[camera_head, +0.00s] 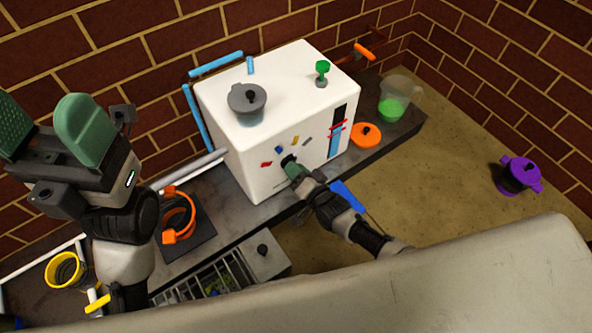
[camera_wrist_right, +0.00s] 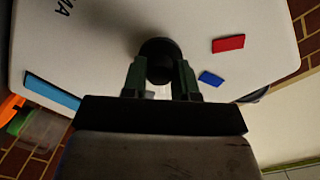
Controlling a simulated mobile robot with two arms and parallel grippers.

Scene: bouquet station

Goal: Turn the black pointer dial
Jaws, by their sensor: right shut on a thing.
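The black pointer dial (camera_head: 287,159) is on the front face of a white box-shaped machine (camera_head: 235,155). In the right wrist view the dial (camera_wrist_right: 157,47) shows as a dark round knob between two green fingertips. My right gripper (camera_head: 292,168) is shut on the dial, and its fingers hide part of it in the head view. Which way the pointer faces cannot be told. Red, blue, yellow and grey marks sit around the dial. My left gripper (camera_head: 46,118) is raised at the left, open and empty, away from the machine.
A grey lidded pot (camera_head: 247,104) and a green-topped knob (camera_head: 322,70) are on the machine's top. An orange lidded pot (camera_head: 365,137) and a jug of green liquid (camera_head: 392,107) stand right of it. An orange-handled item (camera_head: 176,214) lies left. A purple pot (camera_head: 519,175) is far right.

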